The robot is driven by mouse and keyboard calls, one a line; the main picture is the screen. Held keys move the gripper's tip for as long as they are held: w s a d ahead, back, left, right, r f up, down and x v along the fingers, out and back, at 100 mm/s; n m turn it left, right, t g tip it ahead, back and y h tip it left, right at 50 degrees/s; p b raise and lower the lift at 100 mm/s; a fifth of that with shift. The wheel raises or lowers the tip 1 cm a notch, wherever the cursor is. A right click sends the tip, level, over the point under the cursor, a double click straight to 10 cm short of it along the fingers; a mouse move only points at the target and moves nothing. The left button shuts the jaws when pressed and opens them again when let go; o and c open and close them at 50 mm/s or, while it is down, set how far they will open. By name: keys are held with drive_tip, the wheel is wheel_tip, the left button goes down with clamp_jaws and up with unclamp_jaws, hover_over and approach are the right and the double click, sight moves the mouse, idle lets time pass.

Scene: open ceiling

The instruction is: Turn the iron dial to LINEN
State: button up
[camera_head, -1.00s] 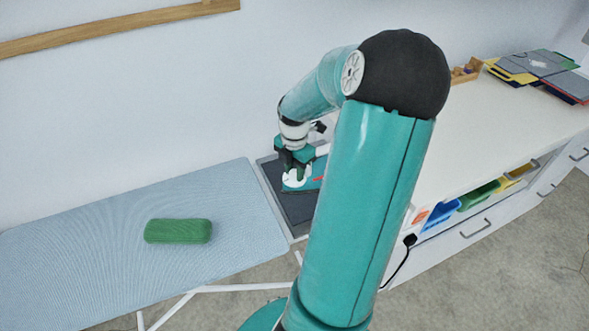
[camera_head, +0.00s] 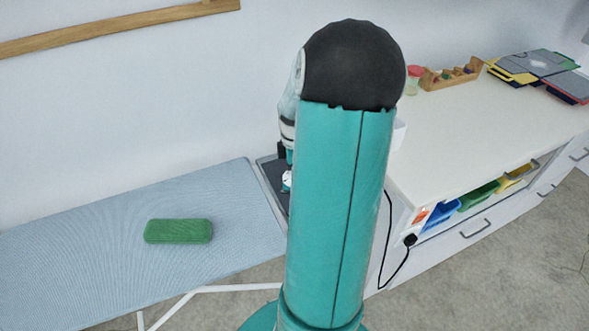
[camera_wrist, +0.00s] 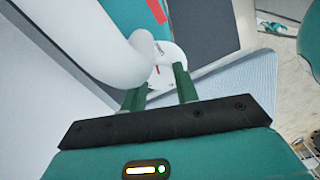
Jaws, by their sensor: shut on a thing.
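In the wrist view, my gripper (camera_wrist: 160,82) has its two green fingers on either side of a small pale dial (camera_wrist: 165,75) with a red mark, and is shut on it. The dial sits on a white round face (camera_wrist: 174,54) with a tiny mark too small to read. The iron has a teal body (camera_wrist: 205,18) with a red strip, and a thick white curved handle close to the left finger. In the head view, my arm hides most of the iron and gripper; only a sliver of the iron (camera_head: 287,182) shows on the dark rest plate (camera_head: 270,174).
A blue ironing board (camera_head: 90,240) extends left, with a green oblong case (camera_head: 178,231) on it. A white counter (camera_head: 460,130) at the right carries a wooden rack (camera_head: 450,76), a jar and folders. A black cord (camera_head: 400,260) hangs at the counter's end.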

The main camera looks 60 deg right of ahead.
drive_tip(key=shift+m, duration=1.1)
drive_tip(key=o, duration=1)
wheel_tip(320, 180, up, 14)
drive_tip(key=shift+f, duration=0.1)
